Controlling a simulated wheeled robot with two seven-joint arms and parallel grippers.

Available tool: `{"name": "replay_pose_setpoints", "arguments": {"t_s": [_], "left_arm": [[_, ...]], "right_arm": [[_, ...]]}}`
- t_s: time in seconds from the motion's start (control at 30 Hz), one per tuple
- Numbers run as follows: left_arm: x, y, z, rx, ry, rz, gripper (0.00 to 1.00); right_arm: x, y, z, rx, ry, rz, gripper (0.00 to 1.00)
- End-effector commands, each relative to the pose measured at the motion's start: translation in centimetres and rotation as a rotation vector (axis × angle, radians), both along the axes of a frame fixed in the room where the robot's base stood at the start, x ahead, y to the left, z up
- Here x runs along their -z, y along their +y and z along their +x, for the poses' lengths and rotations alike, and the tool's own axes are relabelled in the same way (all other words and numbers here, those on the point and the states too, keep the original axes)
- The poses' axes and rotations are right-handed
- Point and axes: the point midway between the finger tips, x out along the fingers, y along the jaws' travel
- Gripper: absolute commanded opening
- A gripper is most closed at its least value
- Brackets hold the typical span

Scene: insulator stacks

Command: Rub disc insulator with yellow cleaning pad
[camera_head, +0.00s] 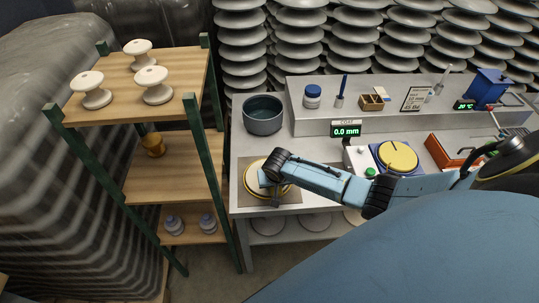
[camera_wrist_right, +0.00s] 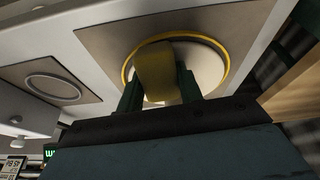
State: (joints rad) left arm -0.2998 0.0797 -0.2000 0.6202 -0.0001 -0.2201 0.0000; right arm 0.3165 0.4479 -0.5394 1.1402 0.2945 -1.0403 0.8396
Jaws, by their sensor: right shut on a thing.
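A disc insulator (camera_head: 252,187) with a yellow rim lies on a brown mat near the left end of the bench. Its pale face and yellow rim also show in the right wrist view (camera_wrist_right: 211,70). My right gripper (camera_head: 270,185) is over the disc and hides much of it in the head view. In the right wrist view, my right gripper (camera_wrist_right: 160,88) is shut on the yellow cleaning pad (camera_wrist_right: 154,72). The pad overlaps the disc's face; I cannot tell whether it touches. My left gripper is not in view.
A dark bucket (camera_head: 263,115) stands behind the disc. A green-posted shelf (camera_head: 170,168) with white insulators is at left. A yellow round plate on a blue device (camera_head: 397,157) and an orange tray (camera_head: 446,151) lie right. A raised ledge (camera_head: 375,121) runs behind.

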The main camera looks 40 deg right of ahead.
Motion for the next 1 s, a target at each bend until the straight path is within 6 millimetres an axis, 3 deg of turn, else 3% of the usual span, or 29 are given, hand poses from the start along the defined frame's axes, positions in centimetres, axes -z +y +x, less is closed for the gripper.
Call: {"name": "replay_pose_setpoints", "arguments": {"t_s": [0.37, 1.0], "left_arm": [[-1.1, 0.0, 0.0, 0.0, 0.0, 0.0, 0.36], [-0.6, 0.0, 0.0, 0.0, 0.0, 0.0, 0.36]], "right_arm": [[0.0, -0.9, -0.7, 0.002, 0.005, -0.003, 0.18], [0.1, 2.5, 1.4, -0.001, 0.002, 0.001, 0.18]]}}
